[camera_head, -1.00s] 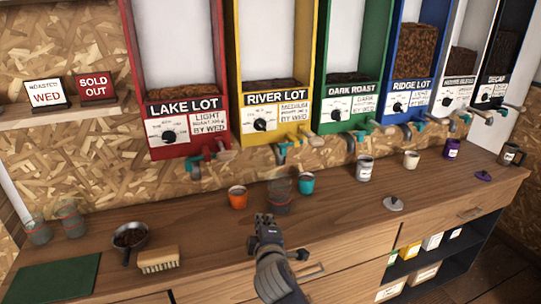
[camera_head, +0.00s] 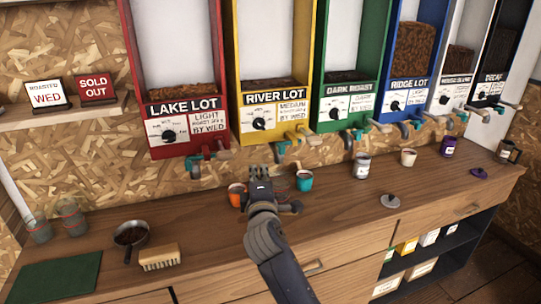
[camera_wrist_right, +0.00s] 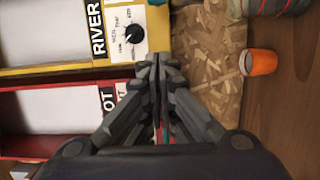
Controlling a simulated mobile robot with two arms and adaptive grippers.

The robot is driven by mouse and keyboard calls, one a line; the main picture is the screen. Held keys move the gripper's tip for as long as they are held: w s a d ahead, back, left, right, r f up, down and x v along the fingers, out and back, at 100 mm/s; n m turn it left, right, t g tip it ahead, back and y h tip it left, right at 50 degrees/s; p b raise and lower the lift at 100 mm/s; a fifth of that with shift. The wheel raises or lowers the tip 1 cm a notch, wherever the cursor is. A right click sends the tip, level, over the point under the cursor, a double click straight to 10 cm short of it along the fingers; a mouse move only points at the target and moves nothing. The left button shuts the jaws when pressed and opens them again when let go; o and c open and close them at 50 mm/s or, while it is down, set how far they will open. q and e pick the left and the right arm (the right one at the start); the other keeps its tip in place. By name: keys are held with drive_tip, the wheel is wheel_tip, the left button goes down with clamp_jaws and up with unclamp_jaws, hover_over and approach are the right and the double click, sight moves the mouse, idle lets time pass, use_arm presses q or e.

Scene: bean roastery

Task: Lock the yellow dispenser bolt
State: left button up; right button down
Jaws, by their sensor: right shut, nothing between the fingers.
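The yellow dispenser (camera_head: 231,85), labelled River Lot, hangs on the wall at the upper middle of the head view. Its bolt (camera_head: 299,133) sticks out to the right below the label, beside a teal spout handle (camera_head: 280,151). My right gripper (camera_head: 259,171) is shut and empty, in front of and below this dispenser, left of the bolt and apart from it in the picture. In the right wrist view the shut fingers (camera_wrist_right: 158,62) hide what lies behind them, and the yellow dispenser (camera_wrist_right: 70,71) shows turned sideways. The bolt cannot be made out there. My left gripper is not in view.
An orange cup (camera_head: 236,190) and a teal cup (camera_head: 304,180) stand near my right gripper; a clear cup between them is mostly hidden. The red dispenser (camera_head: 133,85) is to the left, the green one (camera_head: 317,90) to the right.

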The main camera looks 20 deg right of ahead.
sight(282, 152)
drive_tip(key=w+d+p, duration=0.3)
drive_tip(key=w+d, duration=0.2)
drive_tip(key=w, duration=0.2)
drive_tip(key=shift+w+d, duration=0.25)
drive_tip(key=shift+d, duration=0.05)
drive_tip(key=d+p, duration=0.1)
drive_tip(key=d, duration=0.3)
drive_tip(key=shift+p, duration=0.35)
drive_tip(key=shift+w+a+f, duration=0.1)
